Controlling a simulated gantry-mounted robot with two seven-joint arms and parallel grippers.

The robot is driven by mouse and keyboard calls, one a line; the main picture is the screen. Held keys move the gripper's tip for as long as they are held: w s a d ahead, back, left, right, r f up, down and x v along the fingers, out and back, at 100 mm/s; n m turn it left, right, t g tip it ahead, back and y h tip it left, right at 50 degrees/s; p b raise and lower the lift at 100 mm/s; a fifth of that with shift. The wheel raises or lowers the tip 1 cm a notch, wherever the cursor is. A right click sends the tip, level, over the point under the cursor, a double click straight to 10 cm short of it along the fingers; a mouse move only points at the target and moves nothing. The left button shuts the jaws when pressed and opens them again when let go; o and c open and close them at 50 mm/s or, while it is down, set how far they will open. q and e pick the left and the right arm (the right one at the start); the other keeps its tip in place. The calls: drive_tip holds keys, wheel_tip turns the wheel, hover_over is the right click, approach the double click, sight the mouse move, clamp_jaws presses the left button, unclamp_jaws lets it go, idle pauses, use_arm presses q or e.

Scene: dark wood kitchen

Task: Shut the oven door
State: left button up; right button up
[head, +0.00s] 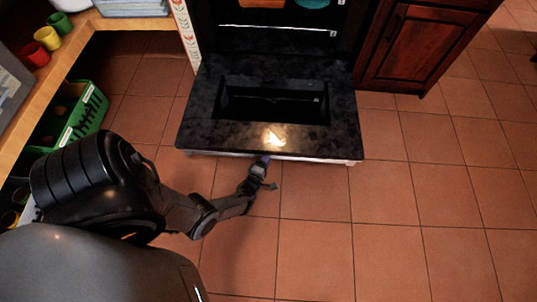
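The oven door (203,120) is folded down and open, lying about level in front of the oven (270,40). It is a dark, mottled slab with a rectangular window recess in its middle and a bright glint near its front edge. My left gripper (266,164) is at the middle of the door's front edge, partly hidden beneath or behind it. I cannot tell whether it touches the door, or whether its fingers are open or shut. My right gripper is not in view.
A dark red wooden cabinet (418,45) stands right of the oven. At left, a wooden shelf holds coloured cups (47,38), with a green crate (85,118) below. Open tiled floor (400,220) lies in front and to the right of the door.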

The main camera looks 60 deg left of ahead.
use_arm(q)
drive_tip(key=shift+w+a, duration=0.15)
drive_tip(key=shift+w, duration=0.05)
clamp_jaws()
drive_tip(key=shift+r, duration=0.1)
